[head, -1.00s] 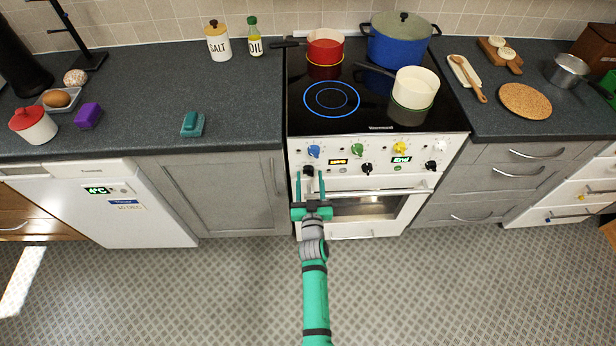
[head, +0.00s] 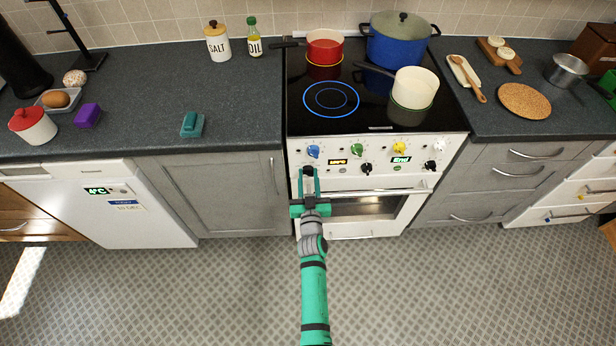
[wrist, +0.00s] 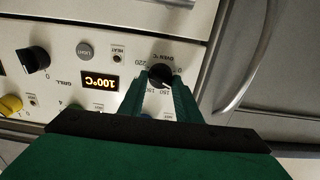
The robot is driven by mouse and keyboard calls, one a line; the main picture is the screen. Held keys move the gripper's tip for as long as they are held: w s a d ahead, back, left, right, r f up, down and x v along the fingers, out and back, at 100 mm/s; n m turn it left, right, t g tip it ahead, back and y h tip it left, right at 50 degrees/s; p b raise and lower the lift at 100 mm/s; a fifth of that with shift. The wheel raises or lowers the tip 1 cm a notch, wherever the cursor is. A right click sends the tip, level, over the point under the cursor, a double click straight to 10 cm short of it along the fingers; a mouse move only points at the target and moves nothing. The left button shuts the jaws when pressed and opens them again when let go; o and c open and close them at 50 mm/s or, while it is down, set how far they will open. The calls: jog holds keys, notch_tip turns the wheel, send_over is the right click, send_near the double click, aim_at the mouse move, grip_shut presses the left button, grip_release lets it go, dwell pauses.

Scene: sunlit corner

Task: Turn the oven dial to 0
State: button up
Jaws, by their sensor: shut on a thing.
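The oven dial (head: 308,171) is the black knob at the lower left of the white oven's front panel. In the wrist view the oven dial (wrist: 161,76) has "OVEN °C" and numbers printed around it; its exact setting is hard to read. My gripper (head: 308,174) has its two green fingers on either side of the dial. In the wrist view my gripper (wrist: 161,85) is shut on it, partly hiding its rim and scale. The lit display (wrist: 99,82) beside the dial appears upside down and reads about 100°C.
Blue (head: 313,151), green (head: 357,149), yellow (head: 400,148) and white knobs line the panel above. Another black knob (head: 366,168) sits to the right. The oven door handle (head: 385,191) runs just below. Pots stand on the hob; the floor in front is clear.

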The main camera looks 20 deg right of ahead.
jog(key=shift+w, duration=0.1)
jog(key=n, duration=0.5)
jog(key=shift+a+n, duration=0.15)
jog(key=shift+n, duration=1.65)
jog(key=shift+w, duration=0.1)
jog(key=o, duration=1)
